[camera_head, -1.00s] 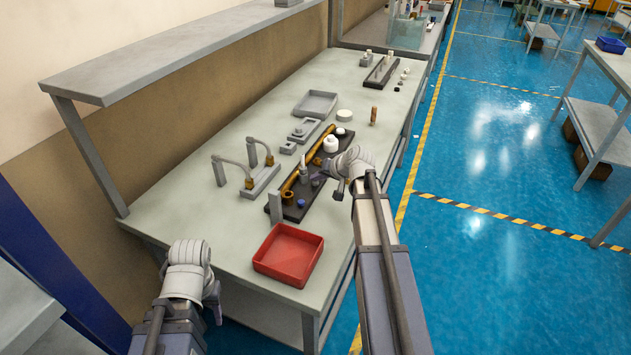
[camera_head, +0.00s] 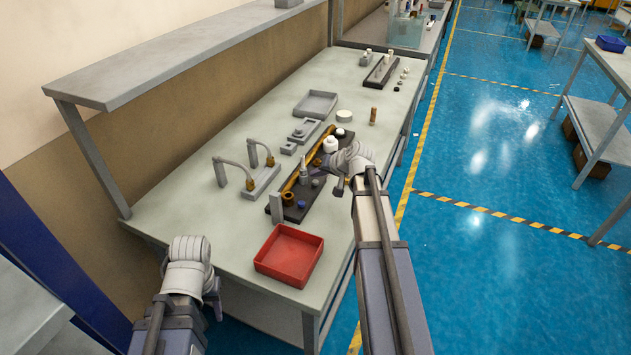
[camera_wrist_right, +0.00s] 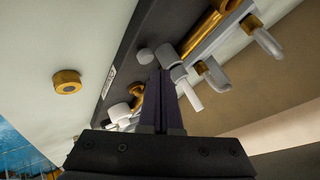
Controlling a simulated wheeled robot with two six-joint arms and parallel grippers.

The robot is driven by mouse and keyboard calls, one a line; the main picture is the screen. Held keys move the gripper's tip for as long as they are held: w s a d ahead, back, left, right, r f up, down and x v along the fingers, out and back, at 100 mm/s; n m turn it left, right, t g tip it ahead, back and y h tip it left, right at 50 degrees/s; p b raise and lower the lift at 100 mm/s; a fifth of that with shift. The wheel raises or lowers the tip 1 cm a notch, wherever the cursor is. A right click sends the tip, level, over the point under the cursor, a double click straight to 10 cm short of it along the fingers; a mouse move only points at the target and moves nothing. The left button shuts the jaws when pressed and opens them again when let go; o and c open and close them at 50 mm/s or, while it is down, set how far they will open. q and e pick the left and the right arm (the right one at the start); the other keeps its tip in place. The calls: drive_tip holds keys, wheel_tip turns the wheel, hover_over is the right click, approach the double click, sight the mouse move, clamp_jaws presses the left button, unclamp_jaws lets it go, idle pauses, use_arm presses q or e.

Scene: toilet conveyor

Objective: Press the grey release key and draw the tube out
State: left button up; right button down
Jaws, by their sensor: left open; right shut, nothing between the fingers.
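A dark fixture bar (camera_head: 276,207) lies along the bench with a brass rod (camera_wrist_right: 203,32) and several pegs and caps. An upright pale grey tube-like piece (camera_head: 303,170) stands in it. In the right wrist view a small grey round button (camera_wrist_right: 145,56), possibly the release key, sits beside a grey collar (camera_wrist_right: 169,54); I cannot tell which parts are key and tube. My right gripper (camera_wrist_right: 161,75) is shut and empty, its tips close to the button and collar; contact is unclear. My left gripper (camera_head: 216,304) is open and empty, low by the bench's near-left edge.
A red tray (camera_head: 289,256) sits at the bench's front. A grey stand with two curved hooks (camera_head: 262,182) is left of the fixture. A grey tray (camera_head: 316,103), a white disc (camera_head: 344,116) and a brown cylinder (camera_head: 373,116) are farther back. The bench's left side is clear.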

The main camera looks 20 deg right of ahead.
wheel_tip(320, 180, up, 5)
drive_tip(key=p, duration=0.4)
drive_tip(key=shift+p, duration=0.35)
drive_tip(key=shift+f, duration=0.1)
